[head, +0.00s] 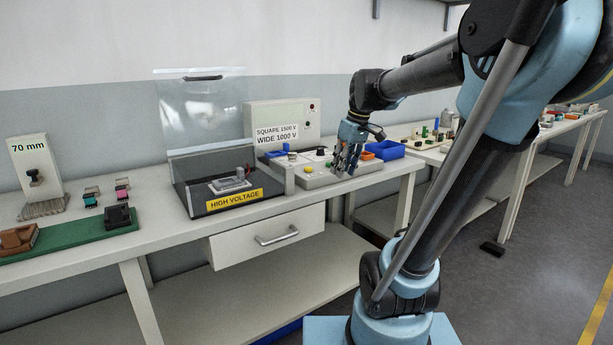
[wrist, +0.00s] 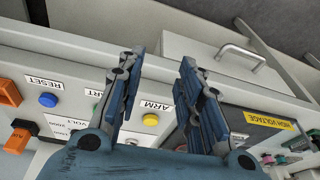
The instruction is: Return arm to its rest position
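My gripper (head: 347,162) is at the end of my outstretched arm, low over the control box (head: 318,180) on the bench in the head view. In the wrist view the two fingers of my gripper (wrist: 162,62) stand apart, with nothing between them. The panel shows behind them, with a yellow button (wrist: 150,120) by the ARM label and a blue button (wrist: 47,100) by RESET. I cannot tell whether a fingertip touches the box.
The high voltage enclosure (head: 190,195), its clear lid raised, stands left of the control box. A meter cabinet (head: 262,112) is behind, and a blue bin (head: 388,151) to the right. A drawer (head: 265,238) hangs under the bench front.

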